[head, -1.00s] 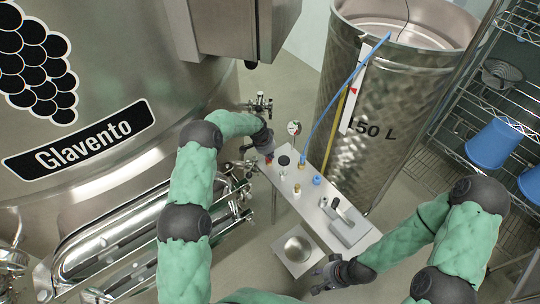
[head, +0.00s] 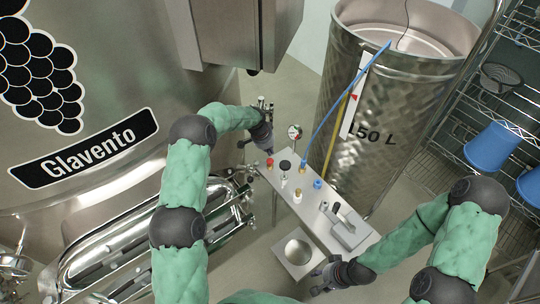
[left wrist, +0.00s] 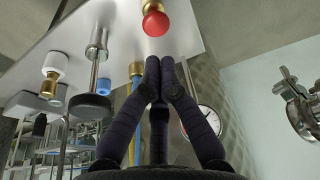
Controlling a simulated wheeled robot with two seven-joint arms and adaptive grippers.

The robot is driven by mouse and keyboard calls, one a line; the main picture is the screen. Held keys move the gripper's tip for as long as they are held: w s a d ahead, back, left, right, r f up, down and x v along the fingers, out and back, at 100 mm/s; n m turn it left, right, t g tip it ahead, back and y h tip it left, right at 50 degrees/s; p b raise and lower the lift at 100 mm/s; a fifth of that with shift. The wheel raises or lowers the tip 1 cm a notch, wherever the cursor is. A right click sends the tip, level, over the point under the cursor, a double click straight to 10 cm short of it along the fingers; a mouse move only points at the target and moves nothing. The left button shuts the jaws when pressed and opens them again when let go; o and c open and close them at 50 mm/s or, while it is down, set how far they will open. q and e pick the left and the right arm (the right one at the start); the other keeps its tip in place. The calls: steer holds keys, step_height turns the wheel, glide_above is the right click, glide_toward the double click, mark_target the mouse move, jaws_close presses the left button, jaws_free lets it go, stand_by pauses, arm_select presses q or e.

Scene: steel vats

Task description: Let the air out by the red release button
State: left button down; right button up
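The red release button (head: 270,162) sits on a brass stem at the far left end of the steel panel (head: 318,222). In the left wrist view the red button (left wrist: 156,24) shows its round cap close to the fingertips, with a gap between. My left gripper (head: 268,149) is just behind the button in the head view, apart from it. In the left wrist view my left gripper (left wrist: 161,62) has its fingertips together with nothing held. My right gripper (head: 318,281) is low by the panel's near end, its fingers spread and empty.
A black knob (head: 285,165), a blue fitting (head: 318,184) and brass fittings stand on the panel near the button. A pressure gauge (head: 294,131) rises behind it. A blue hose (head: 335,105) runs up to the 150 L vat (head: 352,165). The Glavento tank (head: 100,95) fills the left.

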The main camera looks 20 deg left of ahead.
arm_select(q)
steer(key=v, duration=0.7)
steer(key=shift+s+r, duration=0.15)
steer(key=shift+r, duration=0.05)
steer(key=shift+d, duration=0.15)
